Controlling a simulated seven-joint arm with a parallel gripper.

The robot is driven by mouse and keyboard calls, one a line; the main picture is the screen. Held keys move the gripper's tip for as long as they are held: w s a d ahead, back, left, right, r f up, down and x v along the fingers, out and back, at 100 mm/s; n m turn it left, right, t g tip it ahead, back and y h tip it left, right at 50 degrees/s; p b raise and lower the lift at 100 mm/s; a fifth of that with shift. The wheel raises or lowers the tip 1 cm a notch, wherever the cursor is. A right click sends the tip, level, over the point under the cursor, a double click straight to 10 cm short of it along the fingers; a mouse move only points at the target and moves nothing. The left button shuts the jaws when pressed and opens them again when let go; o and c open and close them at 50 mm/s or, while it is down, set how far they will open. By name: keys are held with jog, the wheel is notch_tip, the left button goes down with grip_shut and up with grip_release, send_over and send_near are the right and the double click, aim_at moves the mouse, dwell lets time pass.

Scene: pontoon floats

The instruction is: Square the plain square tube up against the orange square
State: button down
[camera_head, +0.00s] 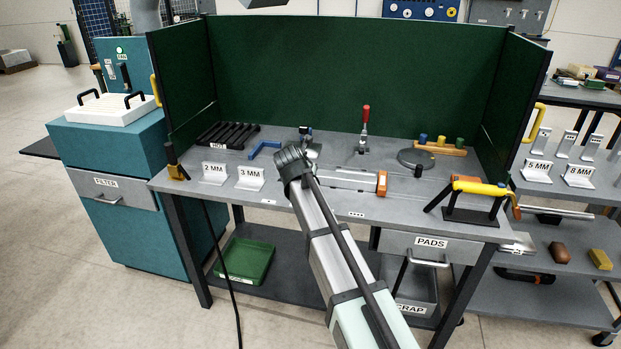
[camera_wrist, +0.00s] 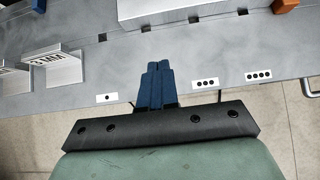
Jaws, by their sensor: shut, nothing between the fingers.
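A pale grey bar, apparently the plain square tube (camera_head: 350,179), lies on the grey bench right of my arm's end; its left part is hidden behind my arm. An orange piece, apparently the orange square (camera_head: 382,184), stands at its right end. In the wrist view the pale bar (camera_wrist: 172,10) and the orange piece (camera_wrist: 286,5) are cut by the top edge, with a gap between their visible parts. My gripper (camera_wrist: 159,64) has its blue fingers together and empty, over the bench's front strip, apart from the tube. The head view hides the fingertips behind my arm.
Stands marked 2 MM (camera_head: 213,173) and 3 MM (camera_head: 250,178) are left of my arm. A blue angle (camera_head: 263,148) and black rack (camera_head: 228,135) lie behind them. A red-handled clamp (camera_head: 364,130), round plate (camera_head: 416,158) and yellow-handled tool (camera_head: 480,187) stand farther right. Green panels enclose the back.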

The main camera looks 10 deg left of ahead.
jog(key=x, duration=1)
jog(key=shift+w, duration=1.95)
jog(key=shift+w, duration=0.1)
jog(key=w, duration=0.3)
jog(key=shift+w, duration=0.3)
jog(key=shift+s, duration=0.2)
